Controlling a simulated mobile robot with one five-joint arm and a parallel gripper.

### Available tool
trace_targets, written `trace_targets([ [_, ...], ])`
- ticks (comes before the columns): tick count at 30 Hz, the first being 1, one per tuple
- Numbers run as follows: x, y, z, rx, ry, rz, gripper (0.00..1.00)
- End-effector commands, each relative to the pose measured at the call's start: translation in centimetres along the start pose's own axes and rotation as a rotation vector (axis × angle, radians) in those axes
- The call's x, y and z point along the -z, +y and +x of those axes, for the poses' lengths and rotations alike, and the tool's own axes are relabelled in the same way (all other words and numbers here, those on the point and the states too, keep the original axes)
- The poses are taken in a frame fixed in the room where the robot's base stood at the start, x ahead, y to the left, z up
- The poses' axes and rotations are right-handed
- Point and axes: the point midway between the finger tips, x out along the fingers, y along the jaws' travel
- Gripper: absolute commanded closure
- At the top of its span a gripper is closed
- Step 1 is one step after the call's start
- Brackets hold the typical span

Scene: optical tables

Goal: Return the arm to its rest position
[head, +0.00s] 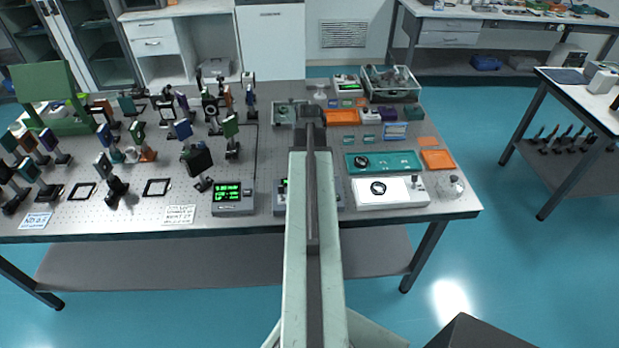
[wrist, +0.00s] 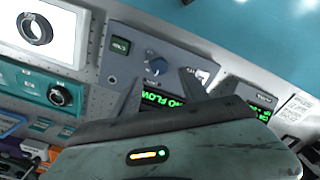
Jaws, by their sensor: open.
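My gripper (wrist: 162,92) is open and empty in the wrist view, its two dark fingers apart. I cannot tell whether the fingers touch the box. In the head view my arm stretches straight out over the middle of the optical table (head: 255,222). It covers most of the same control box (head: 279,197), and I cannot make out the gripper's fingers there.
A second display box (head: 232,199) stands left of the arm, with several optic mounts beyond it. To the right are a white plate (head: 400,188) with a black ring, a teal tray (head: 405,162), orange trays (head: 438,159) and a clear bin (head: 391,94).

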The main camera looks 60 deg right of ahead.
Motion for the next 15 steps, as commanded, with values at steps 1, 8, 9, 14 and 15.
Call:
trace_targets([
  [1,0.01,-0.02,-1.15,0.0,0.0,0.0,0.48],
  [8,0.02,-0.02,-0.95,0.0,0.0,0.0,0.48],
  [9,0.02,-0.02,-0.94,0.0,0.0,0.0,0.48],
  [14,0.02,-0.02,-0.93,0.0,0.0,0.0,0.48],
  [15,0.02,-0.02,-0.94,0.0,0.0,0.0,0.48],
])
